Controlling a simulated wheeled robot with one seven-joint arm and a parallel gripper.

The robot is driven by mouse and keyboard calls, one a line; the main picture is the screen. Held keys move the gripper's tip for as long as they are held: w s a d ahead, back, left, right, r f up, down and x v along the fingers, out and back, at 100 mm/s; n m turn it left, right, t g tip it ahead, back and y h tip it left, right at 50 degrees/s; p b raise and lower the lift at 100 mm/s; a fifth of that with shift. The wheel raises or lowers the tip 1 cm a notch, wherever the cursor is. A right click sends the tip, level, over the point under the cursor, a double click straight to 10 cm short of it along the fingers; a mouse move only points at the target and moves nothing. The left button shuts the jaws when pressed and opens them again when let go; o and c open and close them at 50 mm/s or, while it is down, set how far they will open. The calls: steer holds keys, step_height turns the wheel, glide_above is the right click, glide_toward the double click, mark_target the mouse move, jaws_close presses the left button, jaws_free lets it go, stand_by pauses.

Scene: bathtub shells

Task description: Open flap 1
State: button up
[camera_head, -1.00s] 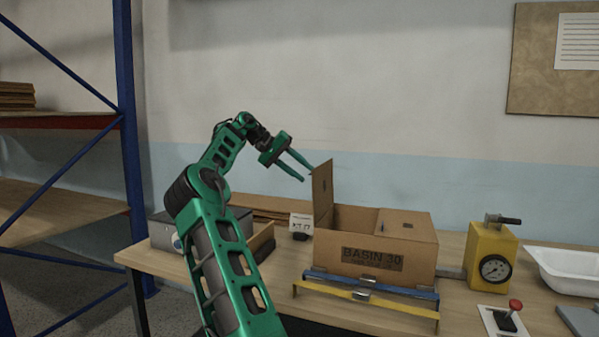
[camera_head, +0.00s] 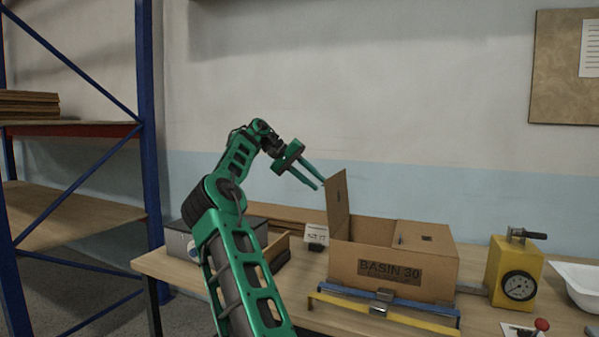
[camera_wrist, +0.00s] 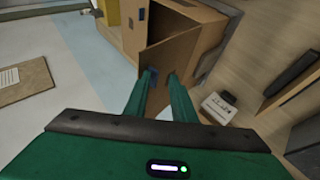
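A cardboard box (camera_head: 400,272) marked "BASIN 30" stands on the workbench. Its left flap (camera_head: 338,205) stands raised, nearly upright; the right flap (camera_head: 425,237) lies flat over the right end, leaving the left part open. No flap number is readable. My gripper (camera_head: 320,185) is open and empty, fingers pointing down and right, tips beside the raised flap's upper left corner. In the wrist view, my gripper (camera_wrist: 160,74) has its fingers apart in front of the raised flap (camera_wrist: 166,50). I cannot tell whether the tips touch it.
Blue and yellow bars (camera_head: 385,305) run along the box's front. A yellow gauge block (camera_head: 513,272) and a white basin (camera_head: 580,283) stand to the right. A small labelled block (camera_head: 316,235) and a grey box (camera_head: 180,240) are left. A blue rack (camera_head: 150,130) borders the bench.

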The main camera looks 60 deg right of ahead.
steer(key=v, duration=0.7)
steer(key=shift+r, duration=0.5)
steer(key=shift+a, duration=0.1)
steer(key=shift+w, duration=0.1)
steer(key=c, duration=0.5)
steer(key=shift+w+d+f+n+h, duration=0.25)
steer(key=shift+d+f+n+h, duration=0.05)
steer(key=shift+d, duration=0.1)
jaws_close()
steer(key=w+a+f+n+t+h, duration=0.1)
steer(key=a+f+n+t+h, duration=0.5)
steer(key=a+f+n+h, duration=0.75)
steer(key=s+d+r+n+y, duration=0.1)
steer(key=s+d+r, duration=0.1)
steer(key=d, duration=0.5)
steer(key=s+d+r+n, duration=0.1)
steer(key=s+d+r, duration=0.1)
steer(key=d, duration=0.6)
steer(key=shift+r+t+y, duration=0.3)
steer(key=shift+r+y, duration=0.05)
steer(key=shift+r, duration=0.3)
